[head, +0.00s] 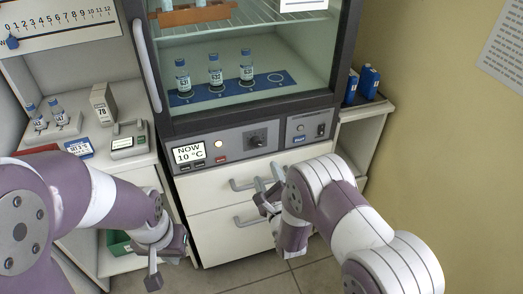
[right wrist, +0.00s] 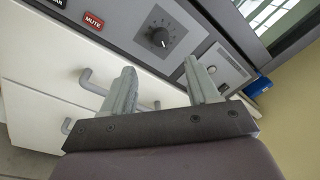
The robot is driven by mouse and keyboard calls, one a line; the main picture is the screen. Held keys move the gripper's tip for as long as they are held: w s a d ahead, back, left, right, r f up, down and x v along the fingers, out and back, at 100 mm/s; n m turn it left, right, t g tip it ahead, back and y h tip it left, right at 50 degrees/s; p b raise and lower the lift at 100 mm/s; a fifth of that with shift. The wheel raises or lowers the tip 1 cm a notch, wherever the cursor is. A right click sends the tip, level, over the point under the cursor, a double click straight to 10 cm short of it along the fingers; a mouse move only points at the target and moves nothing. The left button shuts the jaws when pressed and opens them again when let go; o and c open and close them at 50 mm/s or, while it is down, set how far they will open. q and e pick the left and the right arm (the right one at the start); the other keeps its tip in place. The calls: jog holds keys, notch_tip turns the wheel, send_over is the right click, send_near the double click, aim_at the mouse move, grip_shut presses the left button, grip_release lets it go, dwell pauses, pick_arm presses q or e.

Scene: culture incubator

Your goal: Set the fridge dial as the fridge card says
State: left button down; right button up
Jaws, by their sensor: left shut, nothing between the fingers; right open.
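The fridge dial (head: 257,138) is a black knob on the grey panel under the glass door. In the right wrist view the dial (right wrist: 160,37) has a ring of marks, too small to read. The display (head: 188,152) left of it reads "NOW 10 °C". A white card (head: 303,4) on the door is cut off at the top, its text unreadable; I cannot tell if it is the fridge card. My right gripper (head: 268,186) is open and empty, below the dial and apart from it; its fingers (right wrist: 160,70) point toward the panel. My left gripper (head: 154,272) is shut and empty, low by the left counter.
Several labelled bottles (head: 215,72) stand inside behind the glass. Drawer handles (head: 255,183) stick out below the panel, close to my right gripper. A red MUTE button (right wrist: 93,21) is left of the dial. The left counter holds vials, a "78" box (head: 103,104) and a small device (head: 128,140).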

aim_at(257, 144)
jog(key=x, duration=1.1)
jog(key=shift+w+a, duration=0.2)
jog(key=shift+w, duration=0.2)
jog(key=shift+w+d, duration=0.1)
jog(key=shift+w, duration=0.15)
jog(key=shift+c, duration=0.3)
jog(key=c, duration=1)
